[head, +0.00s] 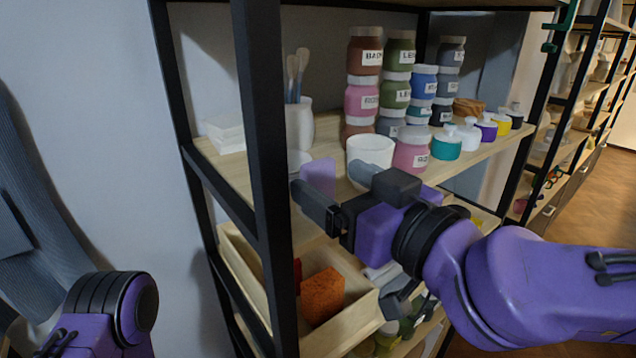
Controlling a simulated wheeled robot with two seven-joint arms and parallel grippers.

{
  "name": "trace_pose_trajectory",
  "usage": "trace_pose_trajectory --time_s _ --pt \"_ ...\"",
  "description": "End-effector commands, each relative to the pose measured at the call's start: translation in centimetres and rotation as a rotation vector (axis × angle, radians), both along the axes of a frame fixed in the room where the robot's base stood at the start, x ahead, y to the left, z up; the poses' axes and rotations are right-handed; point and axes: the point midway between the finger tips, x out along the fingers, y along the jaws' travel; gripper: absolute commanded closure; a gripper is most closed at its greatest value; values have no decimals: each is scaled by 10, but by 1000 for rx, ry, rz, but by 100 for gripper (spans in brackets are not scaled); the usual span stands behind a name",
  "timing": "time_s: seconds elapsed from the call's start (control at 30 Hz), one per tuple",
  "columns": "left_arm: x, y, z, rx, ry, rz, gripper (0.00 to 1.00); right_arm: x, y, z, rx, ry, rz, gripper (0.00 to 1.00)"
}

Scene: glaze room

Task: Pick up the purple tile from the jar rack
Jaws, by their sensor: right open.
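A small light purple tile (318,176) stands upright near the front edge of the wooden shelf board that serves as the jar rack (240,172). My right gripper (327,181) reaches in from the right and is open. Its two dark fingers point toward the tile. In the picture the tile shows between the fingertips, and the nearer finger covers its lower edge. I cannot tell whether either finger touches it. My left gripper is out of view; only a purple part of my left arm shows at the lower left.
A white bowl (370,150) and a pink jar (411,152) stand close behind the right gripper. Stacked labelled jars (364,60) fill the back. A brush cup (299,125) and white tiles (225,132) are left. A black post (262,170) stands in front. A wooden bin (345,332) is below.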

Motion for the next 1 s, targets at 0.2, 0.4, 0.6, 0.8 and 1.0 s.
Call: trace_pose_trajectory --time_s 0.2,0.4,0.6,0.8,1.0 --pt "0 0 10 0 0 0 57 33 19 3 -1 4 3 17" --pt "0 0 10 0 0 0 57 41 26 2 0 1 4 17" --pt "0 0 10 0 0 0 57 41 26 2 1 1 4 43" --pt "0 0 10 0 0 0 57 41 26 3 1 1 4 77" --pt "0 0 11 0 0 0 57 41 26 4 0 0 4 77"
